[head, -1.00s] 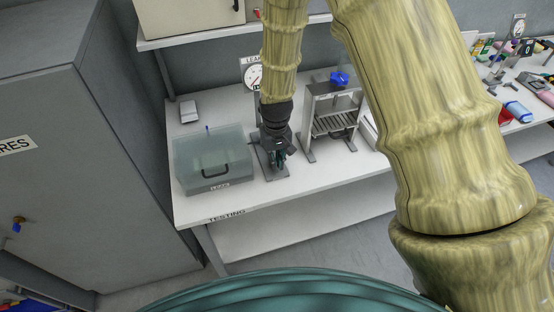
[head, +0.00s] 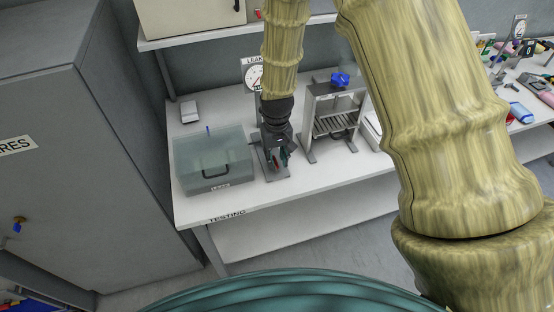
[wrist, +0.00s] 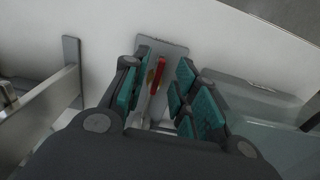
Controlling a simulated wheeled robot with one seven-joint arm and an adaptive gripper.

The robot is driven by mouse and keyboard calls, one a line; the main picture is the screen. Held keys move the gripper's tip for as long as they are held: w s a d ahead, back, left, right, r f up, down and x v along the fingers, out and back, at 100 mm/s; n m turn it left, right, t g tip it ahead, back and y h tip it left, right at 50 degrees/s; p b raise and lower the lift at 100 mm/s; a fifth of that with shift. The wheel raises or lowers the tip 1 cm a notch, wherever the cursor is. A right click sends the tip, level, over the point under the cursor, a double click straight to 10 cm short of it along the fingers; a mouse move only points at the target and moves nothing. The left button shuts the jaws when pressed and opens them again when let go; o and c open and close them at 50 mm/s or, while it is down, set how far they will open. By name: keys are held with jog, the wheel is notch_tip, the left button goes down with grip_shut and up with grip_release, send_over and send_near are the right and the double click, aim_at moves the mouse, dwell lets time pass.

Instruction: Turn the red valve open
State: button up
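The red valve handle (wrist: 161,72) shows in the wrist view as a narrow red bar above a grey base plate (wrist: 172,50). My gripper (wrist: 160,85) is open, with teal finger pads on both sides of the handle and visible gaps between pads and bar. In the head view my gripper (head: 279,158) points down over the valve's stand (head: 276,175) on the white bench. A small reddish spot shows by the fingers there; most of the valve is hidden behind my gripper.
A clear teal-tinted box (head: 212,163) with a black handle stands close left of the stand. A grey metal frame (head: 311,125) with a blue knob (head: 340,80) stands close right. A round gauge (head: 252,76) is behind my wrist. The white bench (head: 245,207) is clear in front.

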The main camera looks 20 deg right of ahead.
aim_at(277, 164)
notch_tip(277, 164, up, 11)
jog(key=shift+f, duration=0.15)
dwell(0.4)
dwell(0.4)
